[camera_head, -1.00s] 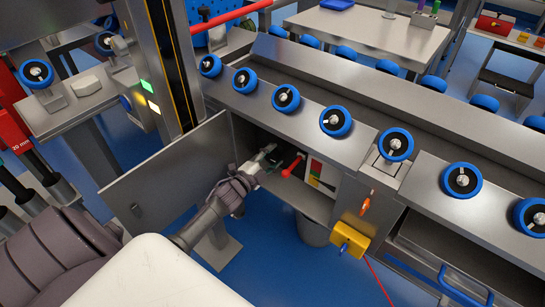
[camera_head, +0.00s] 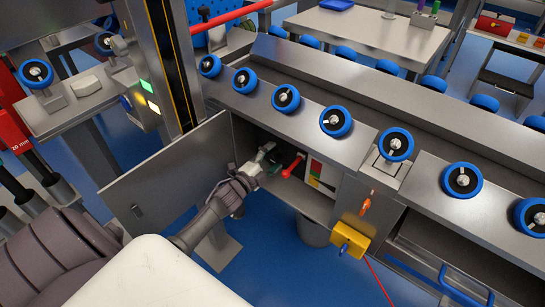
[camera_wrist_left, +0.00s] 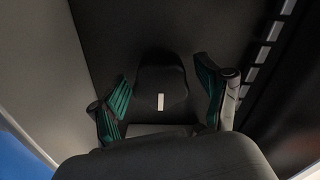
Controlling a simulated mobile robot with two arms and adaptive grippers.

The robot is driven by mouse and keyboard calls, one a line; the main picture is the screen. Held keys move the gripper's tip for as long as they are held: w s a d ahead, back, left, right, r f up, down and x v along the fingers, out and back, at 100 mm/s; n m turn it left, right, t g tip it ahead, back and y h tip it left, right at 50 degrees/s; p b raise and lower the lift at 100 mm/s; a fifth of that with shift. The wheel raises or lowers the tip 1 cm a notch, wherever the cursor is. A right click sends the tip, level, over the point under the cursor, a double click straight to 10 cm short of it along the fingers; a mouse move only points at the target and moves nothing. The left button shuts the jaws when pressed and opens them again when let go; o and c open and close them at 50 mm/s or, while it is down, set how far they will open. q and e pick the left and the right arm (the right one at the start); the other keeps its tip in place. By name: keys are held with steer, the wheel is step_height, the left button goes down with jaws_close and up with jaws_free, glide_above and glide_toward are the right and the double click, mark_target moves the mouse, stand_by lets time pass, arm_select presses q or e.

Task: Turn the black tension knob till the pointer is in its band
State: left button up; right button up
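The black tension knob (camera_wrist_left: 172,78) shows in the left wrist view as a dark rounded shape with a short white mark on its face. My left gripper (camera_wrist_left: 162,74) is open, its two green-padded fingers on either side of the knob, with a gap visible on each side. In the head view my left gripper (camera_head: 264,158) reaches into the open cabinet under the conveyor, and the knob is hidden there. A coloured scale plate (camera_head: 316,169) with red, yellow and green parts is inside; its pointer is too small to make out. My right gripper is not in view.
A red-handled lever (camera_head: 292,166) is close to the right of my left gripper. The cabinet door (camera_head: 165,178) stands open on the left. The conveyor deck with blue rollers (camera_head: 286,98) is above. A yellow box (camera_head: 350,239) hangs at the front right.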

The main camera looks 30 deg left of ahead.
arm_select(q)
steer(key=s+a, duration=0.1)
steer(key=s, duration=1.1)
stand_by(0.5)
